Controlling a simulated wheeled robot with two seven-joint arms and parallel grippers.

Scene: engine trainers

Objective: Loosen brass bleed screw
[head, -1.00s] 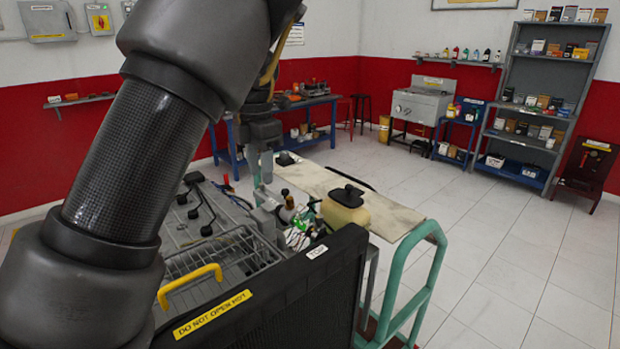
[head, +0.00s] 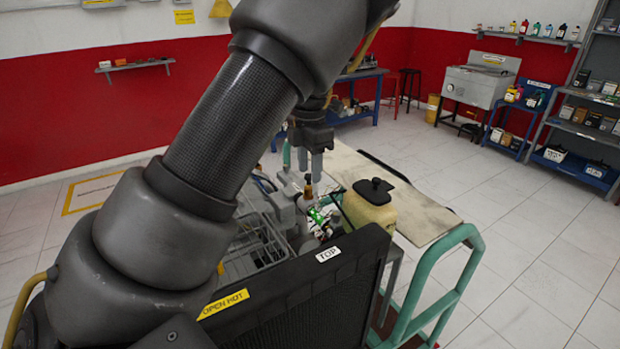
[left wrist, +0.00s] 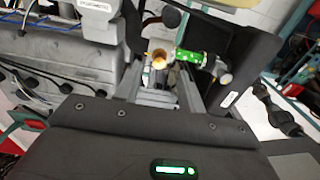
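The brass bleed screw (head: 308,189) stands upright on the engine near a green-lit fitting (head: 317,215). In the left wrist view the round brass head (left wrist: 158,60) shows between the far ends of my fingers, beside the green-labelled fitting (left wrist: 187,57). My left gripper (head: 310,172) points down just above the screw in the head view. Its two fingers (left wrist: 160,82) are apart, with a gap between them. I cannot tell whether either finger touches the brass. My right gripper is not in view.
A black radiator (head: 325,290) marked TOP stands in front of the engine. A yellowish tank with a black cap (head: 369,207) is close to the right of the screw. A green tubular frame (head: 436,285) is at the right, with open floor beyond.

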